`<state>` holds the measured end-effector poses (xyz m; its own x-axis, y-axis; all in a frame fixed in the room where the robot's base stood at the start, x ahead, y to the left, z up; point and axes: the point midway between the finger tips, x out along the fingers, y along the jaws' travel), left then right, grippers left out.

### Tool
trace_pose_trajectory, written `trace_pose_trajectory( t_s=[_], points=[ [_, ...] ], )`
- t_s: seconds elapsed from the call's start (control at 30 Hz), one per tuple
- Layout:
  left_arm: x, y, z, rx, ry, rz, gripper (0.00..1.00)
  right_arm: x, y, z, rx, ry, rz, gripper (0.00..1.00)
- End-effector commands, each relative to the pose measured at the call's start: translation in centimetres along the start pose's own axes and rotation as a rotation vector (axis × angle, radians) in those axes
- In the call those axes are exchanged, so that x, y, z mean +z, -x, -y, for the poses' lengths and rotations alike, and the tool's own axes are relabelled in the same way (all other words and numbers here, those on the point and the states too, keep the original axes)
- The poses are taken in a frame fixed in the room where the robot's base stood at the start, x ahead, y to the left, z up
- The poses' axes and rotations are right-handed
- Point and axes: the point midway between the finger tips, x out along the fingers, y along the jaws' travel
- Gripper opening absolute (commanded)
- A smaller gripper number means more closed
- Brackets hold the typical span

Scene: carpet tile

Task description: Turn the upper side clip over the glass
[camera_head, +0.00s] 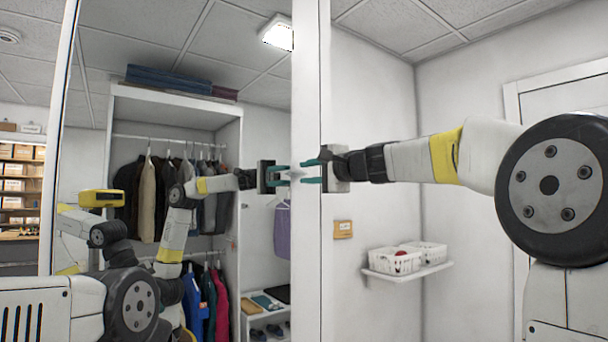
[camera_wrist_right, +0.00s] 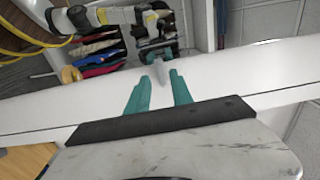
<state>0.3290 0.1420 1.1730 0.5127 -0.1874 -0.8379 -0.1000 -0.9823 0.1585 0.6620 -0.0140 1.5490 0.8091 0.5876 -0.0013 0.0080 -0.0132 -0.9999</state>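The glass is a tall mirror (camera_head: 262,125) with a white frame (camera_head: 308,90), filling the left and middle of the head view. The upper side clip (camera_head: 303,173) is a small pale piece on the frame's right side. It also shows as a grey tab in the right wrist view (camera_wrist_right: 158,74). My right gripper (camera_head: 308,172) is at the clip. Its teal fingers stand apart, one on each side of the clip (camera_wrist_right: 160,78); I cannot tell whether they touch it. The second pair of teal fingers in the head view is a reflection. My left gripper is not directly in view.
Clothes rails, shelves and my own body on the left are reflections in the mirror. Right of the frame, an orange box (camera_head: 343,229) is on the wall. A white shelf (camera_head: 408,272) there carries white baskets (camera_head: 395,260). A door (camera_head: 565,100) is at the far right.

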Motion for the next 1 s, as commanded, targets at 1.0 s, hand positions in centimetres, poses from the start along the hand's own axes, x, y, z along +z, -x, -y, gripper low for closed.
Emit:
trace_pose_trajectory(
  t_s=[1.0],
  points=[
    [0.0,0.0,0.0,0.0,0.0,0.0,0.27,0.8,6.3,-1.4,0.038,0.044,0.008,0.27]
  ],
)
